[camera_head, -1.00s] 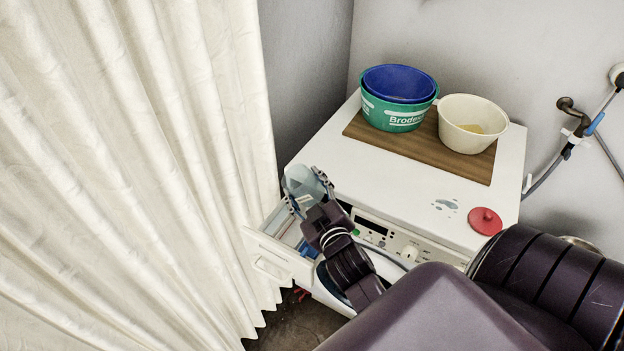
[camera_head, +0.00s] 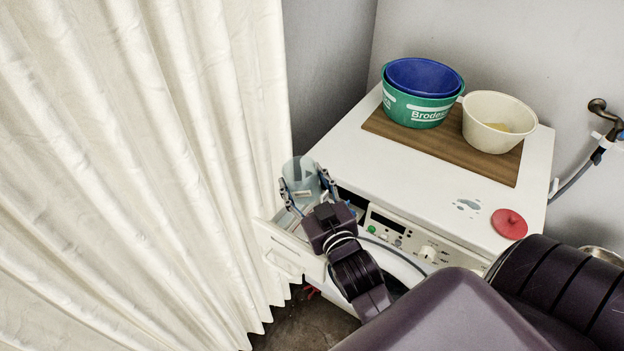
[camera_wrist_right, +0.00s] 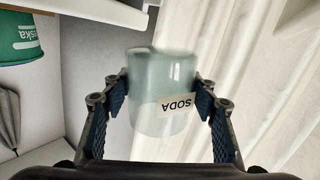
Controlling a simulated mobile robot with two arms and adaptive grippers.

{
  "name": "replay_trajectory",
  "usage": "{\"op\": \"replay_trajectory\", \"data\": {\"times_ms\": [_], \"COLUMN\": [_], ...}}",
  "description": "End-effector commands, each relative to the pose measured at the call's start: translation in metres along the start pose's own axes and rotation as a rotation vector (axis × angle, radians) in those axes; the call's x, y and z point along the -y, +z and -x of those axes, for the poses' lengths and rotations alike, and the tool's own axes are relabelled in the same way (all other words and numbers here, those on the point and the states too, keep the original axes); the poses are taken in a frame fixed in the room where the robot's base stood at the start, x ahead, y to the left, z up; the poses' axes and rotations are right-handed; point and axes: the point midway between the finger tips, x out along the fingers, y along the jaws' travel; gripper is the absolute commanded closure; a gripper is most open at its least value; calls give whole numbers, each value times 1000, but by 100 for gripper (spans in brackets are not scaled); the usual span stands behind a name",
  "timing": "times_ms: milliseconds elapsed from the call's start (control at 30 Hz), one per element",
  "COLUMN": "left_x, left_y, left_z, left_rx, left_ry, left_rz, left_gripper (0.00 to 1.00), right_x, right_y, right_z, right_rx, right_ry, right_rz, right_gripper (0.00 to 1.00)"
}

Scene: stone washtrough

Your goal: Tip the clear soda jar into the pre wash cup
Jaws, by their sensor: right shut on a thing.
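My right gripper (camera_head: 310,193) is shut on the clear soda jar (camera_head: 300,170). The jar is see-through, pale blue-grey, with a white label, and stands roughly upright between the fingers. In the right wrist view the jar (camera_wrist_right: 162,80) sits between both fingers (camera_wrist_right: 160,97), its SODA label upside down in that picture. In the head view the jar is above the pulled-out drawer (camera_head: 285,248) at the washing machine's left front. The gripper and jar hide much of the drawer's inside. I cannot make out the pre wash cup. My left gripper is out of view.
The white washing machine (camera_head: 400,180) carries a wooden board (camera_head: 440,143) with a blue tub (camera_head: 425,76) nested in a green one (camera_head: 418,109), and a cream bowl (camera_head: 497,120). A red lid (camera_head: 509,223) and a wet patch (camera_head: 467,206) are nearby. A curtain (camera_head: 150,170) hangs close left.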

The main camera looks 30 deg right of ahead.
Motion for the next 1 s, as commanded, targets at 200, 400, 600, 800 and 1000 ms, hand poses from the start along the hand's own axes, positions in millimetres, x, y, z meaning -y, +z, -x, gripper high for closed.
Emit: {"op": "replay_trajectory", "data": {"times_ms": [200,400,600,800,1000], "left_x": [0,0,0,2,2], "left_y": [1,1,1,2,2], "left_z": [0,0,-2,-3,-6], "left_rx": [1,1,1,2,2], "left_ry": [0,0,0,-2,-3], "left_rz": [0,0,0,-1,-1], "left_gripper": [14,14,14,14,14], "right_x": [29,46,50,34,8], "right_y": [-36,-56,-60,-40,-10], "right_z": [30,50,57,38,12], "right_rx": [-19,-23,-21,-14,0], "right_ry": [-76,-123,-141,-97,-34], "right_rz": [11,12,11,10,4], "right_gripper": [76,76,76,76,76]}}
